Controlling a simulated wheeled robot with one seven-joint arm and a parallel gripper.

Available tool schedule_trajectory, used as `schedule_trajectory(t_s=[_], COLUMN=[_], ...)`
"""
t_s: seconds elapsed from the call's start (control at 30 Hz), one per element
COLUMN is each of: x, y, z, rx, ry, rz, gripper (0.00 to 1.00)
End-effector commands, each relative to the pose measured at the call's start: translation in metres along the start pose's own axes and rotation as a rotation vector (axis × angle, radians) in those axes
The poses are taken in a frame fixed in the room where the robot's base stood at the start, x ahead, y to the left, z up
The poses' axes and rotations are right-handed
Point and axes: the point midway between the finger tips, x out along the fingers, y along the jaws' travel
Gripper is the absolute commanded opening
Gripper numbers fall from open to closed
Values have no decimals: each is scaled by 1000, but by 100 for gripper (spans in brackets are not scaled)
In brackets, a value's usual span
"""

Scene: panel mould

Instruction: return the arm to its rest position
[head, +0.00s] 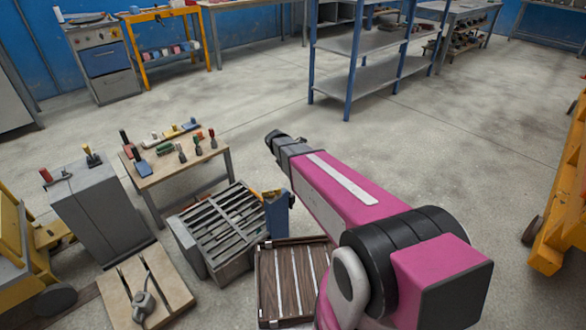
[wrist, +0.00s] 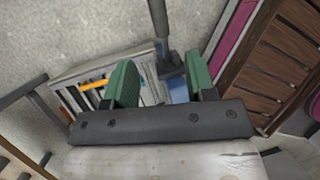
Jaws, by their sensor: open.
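My arm (head: 345,190), pink with dark joints, reaches from the lower right of the head view toward its middle. My gripper (wrist: 159,85) shows in the wrist view as two green fingers standing well apart. No object shows gripped between them.
A brown slatted crate (head: 291,282) lies close beside my arm. A wooden bench (head: 160,172) with tools, a grey cabinet (head: 100,212) and a wooden board (head: 168,285) stand left. A blue-posted shelf (head: 365,75) stands behind. Yellow equipment (head: 565,200) is far right. Open floor (head: 470,150) lies between.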

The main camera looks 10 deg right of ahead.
Motion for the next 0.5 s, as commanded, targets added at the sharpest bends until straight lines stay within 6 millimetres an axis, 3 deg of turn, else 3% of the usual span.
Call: schedule_trajectory(t_s=[0.3,0.5], x=[0,-4], y=[-2,-31], z=[0,2], rx=[12,234], ry=[3,49], rz=[0,2], gripper=[51,51])
